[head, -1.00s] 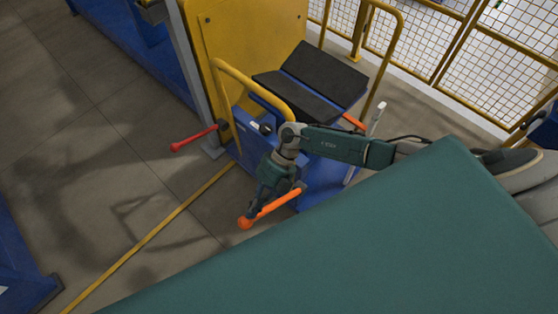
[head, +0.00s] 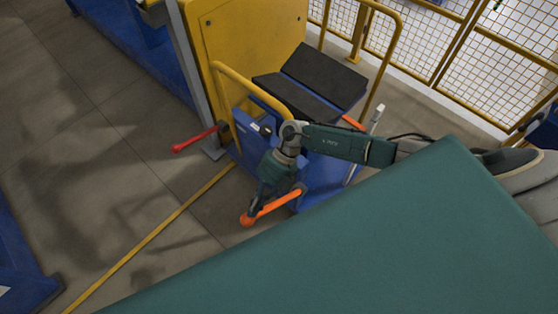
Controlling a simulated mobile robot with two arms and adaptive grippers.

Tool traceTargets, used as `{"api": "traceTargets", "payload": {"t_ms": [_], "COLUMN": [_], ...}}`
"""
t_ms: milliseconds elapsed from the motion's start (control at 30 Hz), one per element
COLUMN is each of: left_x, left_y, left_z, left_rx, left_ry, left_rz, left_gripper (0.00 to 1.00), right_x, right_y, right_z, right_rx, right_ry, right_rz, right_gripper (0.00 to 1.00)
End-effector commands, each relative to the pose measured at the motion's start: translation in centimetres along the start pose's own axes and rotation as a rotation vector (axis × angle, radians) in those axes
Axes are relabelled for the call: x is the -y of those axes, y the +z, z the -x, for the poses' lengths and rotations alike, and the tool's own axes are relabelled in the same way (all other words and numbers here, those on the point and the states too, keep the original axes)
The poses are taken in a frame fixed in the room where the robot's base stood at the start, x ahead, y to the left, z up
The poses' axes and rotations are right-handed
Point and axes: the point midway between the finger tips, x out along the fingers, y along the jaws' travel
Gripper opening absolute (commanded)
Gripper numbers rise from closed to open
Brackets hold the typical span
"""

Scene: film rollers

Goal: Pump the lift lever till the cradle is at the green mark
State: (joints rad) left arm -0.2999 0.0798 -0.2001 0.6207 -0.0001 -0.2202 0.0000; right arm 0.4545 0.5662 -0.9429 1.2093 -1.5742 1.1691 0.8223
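The orange lift lever (head: 279,204) sticks out at the low front of the blue lift cart (head: 323,176), its round end toward the lower left. My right gripper (head: 257,207) reaches down to the lever close to that round end and appears shut on it; the far finger is hidden. The cradle (head: 325,78), two black pads in a V, sits on top of the cart beside the yellow machine panel. I cannot make out a green mark. My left gripper is out of view.
A red-handled lever (head: 194,138) juts out left of the cart, near a grey post (head: 196,80). Yellow rails (head: 393,55) flank the cradle, with mesh fencing (head: 490,50) behind. A yellow line (head: 150,238) crosses the open floor at left.

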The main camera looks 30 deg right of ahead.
Motion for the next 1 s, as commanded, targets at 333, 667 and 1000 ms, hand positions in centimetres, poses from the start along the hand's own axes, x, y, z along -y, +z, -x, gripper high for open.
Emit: {"api": "traceTargets", "payload": {"t_ms": [333, 667, 1000], "left_x": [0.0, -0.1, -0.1], "left_y": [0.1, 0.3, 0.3], "left_z": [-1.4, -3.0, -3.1], "left_rx": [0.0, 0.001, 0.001], "left_ry": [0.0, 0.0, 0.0], "left_rz": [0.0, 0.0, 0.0], "left_gripper": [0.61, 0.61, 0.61], "right_x": [0.4, 0.6, 0.6], "right_y": [0.3, 0.6, 0.6], "right_z": [-2.9, -7.0, -7.1], "right_rx": [-0.002, 0.001, -0.001], "right_ry": [-0.003, -0.005, -0.004], "right_rz": [0.0, 0.0, -0.001], "right_gripper": [0.0, 0.0, 0.0]}}
